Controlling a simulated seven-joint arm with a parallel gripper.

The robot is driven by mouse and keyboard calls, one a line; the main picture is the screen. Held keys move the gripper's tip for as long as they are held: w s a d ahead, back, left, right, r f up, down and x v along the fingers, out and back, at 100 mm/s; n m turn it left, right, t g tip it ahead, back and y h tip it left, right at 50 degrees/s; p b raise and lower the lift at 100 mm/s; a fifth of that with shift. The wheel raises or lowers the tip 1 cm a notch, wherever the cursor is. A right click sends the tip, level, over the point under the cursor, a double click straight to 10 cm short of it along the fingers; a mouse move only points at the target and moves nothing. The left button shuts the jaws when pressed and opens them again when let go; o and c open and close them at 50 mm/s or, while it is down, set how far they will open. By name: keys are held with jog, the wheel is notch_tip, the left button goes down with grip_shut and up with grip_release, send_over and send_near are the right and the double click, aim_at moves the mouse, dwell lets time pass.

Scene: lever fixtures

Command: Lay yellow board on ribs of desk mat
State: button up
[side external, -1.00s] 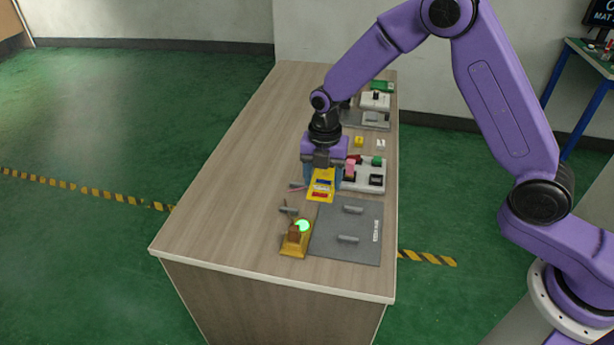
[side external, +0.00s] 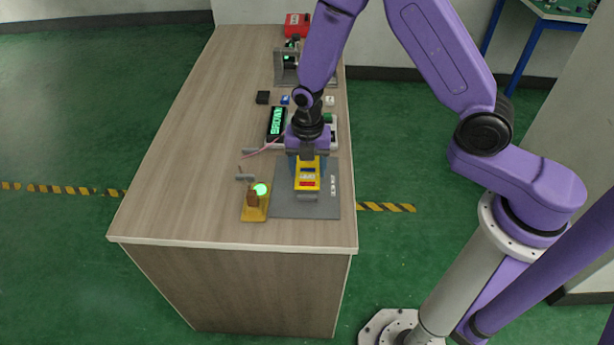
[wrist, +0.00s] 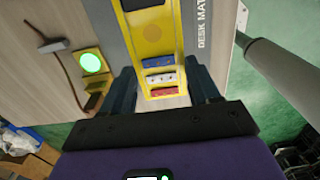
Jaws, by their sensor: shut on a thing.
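The yellow board (side external: 309,174) carries small blue, white and red parts. It is between the fingers of my gripper (side external: 307,167), which is shut on it. The board is over the grey desk mat (side external: 285,206); I cannot tell whether it touches the ribs. A rib (side external: 306,197) shows just in front of the board; the other is hidden. In the wrist view the board (wrist: 152,45) stretches away between the fingers of my gripper (wrist: 160,75). The mat (wrist: 198,18) shows beside it with its printed name.
A yellow lever fixture (side external: 255,209) with a lit green disc stands left of the mat. Behind the mat are a black device with a green display (side external: 277,122), small black (side external: 263,97), blue (side external: 285,100) and white (side external: 330,101) blocks. The table's left side is clear.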

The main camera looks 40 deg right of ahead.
aim_at(307, 174)
jog(key=shift+f, duration=2.15)
jog(key=o, duration=1.1)
jog(key=shift+f, duration=0.1)
jog(key=shift+c, duration=0.2)
notch_tip(307, 174, up, 12)
jog(key=s+d+r+m, duration=0.2)
jog(key=s+r+m, duration=0.2)
jog(key=s, duration=0.4)
jog(key=s+d+r+m, duration=0.3)
jog(key=s+r+m, duration=0.1)
jog(key=s, duration=0.5)
jog(key=s+d+r+m, duration=0.2)
jog(key=s+r+m, duration=0.2)
jog(key=s, duration=0.5)
jog(key=shift+d+m, duration=0.3)
jog(key=shift+m, duration=0.9)
jog(key=shift+w, duration=0.1)
